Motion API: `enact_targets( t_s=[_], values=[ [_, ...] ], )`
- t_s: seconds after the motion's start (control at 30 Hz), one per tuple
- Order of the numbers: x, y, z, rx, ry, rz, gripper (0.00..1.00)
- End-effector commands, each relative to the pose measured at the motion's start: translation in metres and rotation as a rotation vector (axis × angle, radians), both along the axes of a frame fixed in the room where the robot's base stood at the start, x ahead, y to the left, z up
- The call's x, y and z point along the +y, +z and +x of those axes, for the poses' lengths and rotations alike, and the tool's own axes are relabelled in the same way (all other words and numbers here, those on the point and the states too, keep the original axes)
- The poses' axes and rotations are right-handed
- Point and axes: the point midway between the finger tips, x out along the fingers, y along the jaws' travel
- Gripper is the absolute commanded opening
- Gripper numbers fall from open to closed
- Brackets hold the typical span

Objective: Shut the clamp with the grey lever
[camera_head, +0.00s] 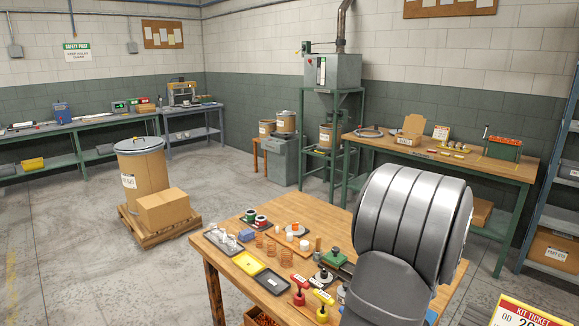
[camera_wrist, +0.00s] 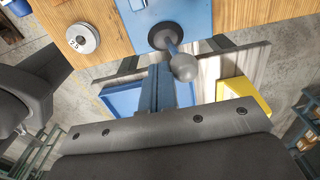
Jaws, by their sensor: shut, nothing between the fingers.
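In the wrist view, a grey lever (camera_wrist: 174,48) with a round ball knob runs from a dark round pivot on a blue base (camera_wrist: 196,14) at the table edge. Its knob end points toward the camera and lies over the floor side of the edge. My gripper (camera_wrist: 158,70) appears as a narrow blue-grey pair of fingers, shut and empty, just left of and below the knob. I cannot tell whether they touch it. The clamp's jaw is not clear here. In the head view my arm hides my gripper and probably the clamp.
A marked metal disc (camera_wrist: 83,38) lies left of the blue base. Open floor lies beyond the table.

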Motion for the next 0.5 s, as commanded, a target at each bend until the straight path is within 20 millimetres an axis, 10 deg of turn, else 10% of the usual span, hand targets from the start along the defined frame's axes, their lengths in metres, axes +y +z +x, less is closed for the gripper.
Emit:
enact_targets(
  t_s=[0.5],
  values=[
    [-0.011,-0.003,0.011,0.0,0.0,0.0,0.0]
  ],
)
